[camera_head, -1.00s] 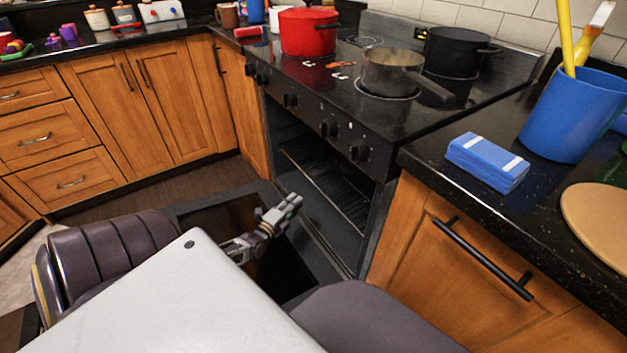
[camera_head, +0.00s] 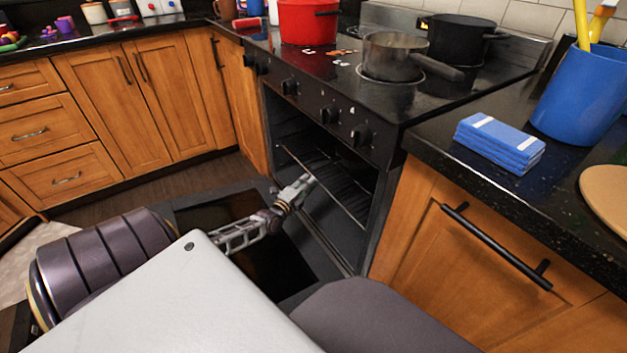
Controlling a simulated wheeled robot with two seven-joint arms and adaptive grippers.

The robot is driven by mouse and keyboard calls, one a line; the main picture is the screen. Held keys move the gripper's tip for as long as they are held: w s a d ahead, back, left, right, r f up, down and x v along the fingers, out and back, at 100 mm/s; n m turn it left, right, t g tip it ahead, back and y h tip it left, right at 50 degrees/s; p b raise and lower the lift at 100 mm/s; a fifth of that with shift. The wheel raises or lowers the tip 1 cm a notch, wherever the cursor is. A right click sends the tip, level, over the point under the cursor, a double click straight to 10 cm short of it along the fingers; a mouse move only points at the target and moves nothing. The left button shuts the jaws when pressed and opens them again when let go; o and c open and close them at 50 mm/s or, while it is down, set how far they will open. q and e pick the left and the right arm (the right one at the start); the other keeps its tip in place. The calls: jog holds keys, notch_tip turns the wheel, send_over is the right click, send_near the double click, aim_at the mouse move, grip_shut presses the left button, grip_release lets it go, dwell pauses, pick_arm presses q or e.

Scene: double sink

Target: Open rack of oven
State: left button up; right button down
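The oven (camera_head: 375,138) stands under the black cooktop, with its door (camera_head: 192,205) folded down and open. Inside the dark cavity, the wire rack (camera_head: 348,192) shows as thin dark bars with a lighter front edge. The rack lies within the oven opening. My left gripper (camera_head: 308,182) reaches over the open door, and its tip overlaps the rack's front edge in the picture. I cannot tell whether it touches the rack. Its fingers show as one narrow shape, so their opening is unclear. My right gripper is not in view.
A red pot (camera_head: 308,22), a grey saucepan (camera_head: 392,56) and a black pot (camera_head: 462,38) stand on the cooktop. Blue sponges (camera_head: 499,142) and a blue utensil holder (camera_head: 580,95) stand on the right counter. Wooden cabinets (camera_head: 470,250) flank the oven.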

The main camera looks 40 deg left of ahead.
pick_arm(q)
jog(key=shift+w+a+b, duration=0.2)
jog(key=shift+w+b, duration=0.9)
jog(key=shift+w, duration=1.1)
grip_shut()
